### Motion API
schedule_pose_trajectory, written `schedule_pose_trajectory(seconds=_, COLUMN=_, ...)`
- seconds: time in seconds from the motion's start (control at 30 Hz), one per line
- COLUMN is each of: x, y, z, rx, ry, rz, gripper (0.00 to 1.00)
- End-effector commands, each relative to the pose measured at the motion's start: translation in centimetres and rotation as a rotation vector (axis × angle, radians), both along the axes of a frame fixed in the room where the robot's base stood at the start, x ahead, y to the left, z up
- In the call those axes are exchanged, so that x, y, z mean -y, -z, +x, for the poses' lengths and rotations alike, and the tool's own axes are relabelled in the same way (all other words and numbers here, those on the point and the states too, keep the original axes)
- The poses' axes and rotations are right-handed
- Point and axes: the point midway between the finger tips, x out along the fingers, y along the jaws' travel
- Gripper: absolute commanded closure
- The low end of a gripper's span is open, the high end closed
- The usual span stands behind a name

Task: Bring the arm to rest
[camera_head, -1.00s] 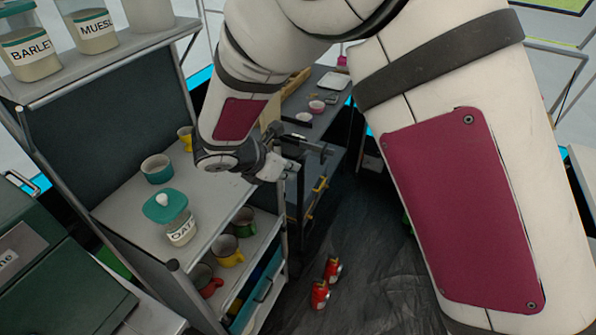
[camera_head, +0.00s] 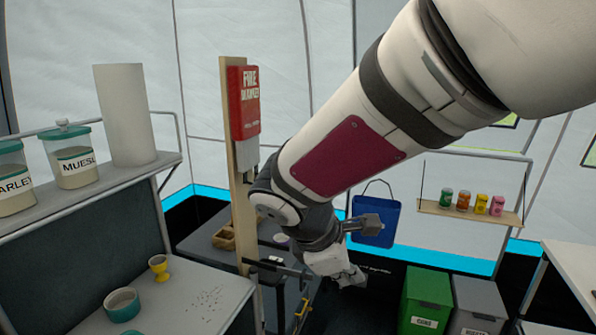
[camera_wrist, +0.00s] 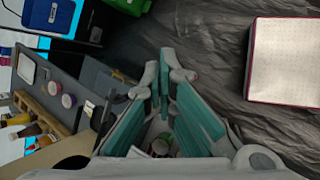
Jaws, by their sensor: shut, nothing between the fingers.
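My arm reaches across the camera head view from the upper right, white with a dark red panel. My gripper (camera_head: 350,276) is at its lower end, over the dark floor area right of the grey counter (camera_head: 215,300). In the wrist view my gripper (camera_wrist: 171,68) shows its teal-lined fingers with the tips together. It is shut and empty, clear of other things. A small green and red item shows low between the finger bases; I cannot tell what it is.
A fire blanket box (camera_head: 244,102) on a wooden post stands just left of the arm. A yellow egg cup (camera_head: 159,267) and teal bowl (camera_head: 122,304) stand on the counter. A green bin (camera_head: 425,300) is at right. A pale box (camera_wrist: 286,62) lies right in the wrist view.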

Motion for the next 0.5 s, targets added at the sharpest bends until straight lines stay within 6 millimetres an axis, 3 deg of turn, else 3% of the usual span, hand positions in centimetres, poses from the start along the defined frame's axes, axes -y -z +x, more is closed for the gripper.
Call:
schedule_pose_trajectory(seconds=0.03, x=1.8, y=-1.2, z=-1.1, rx=0.031, ry=0.094, rz=0.056, gripper=1.0)
schedule_pose_trajectory(seconds=0.2, x=6.2, y=-3.8, z=-5.4, rx=0.122, ry=0.413, rz=0.251, gripper=1.0)
schedule_pose_trajectory(seconds=0.5, x=10.4, y=-6.2, z=-13.3, rx=0.289, ry=0.943, rz=0.621, gripper=1.0)
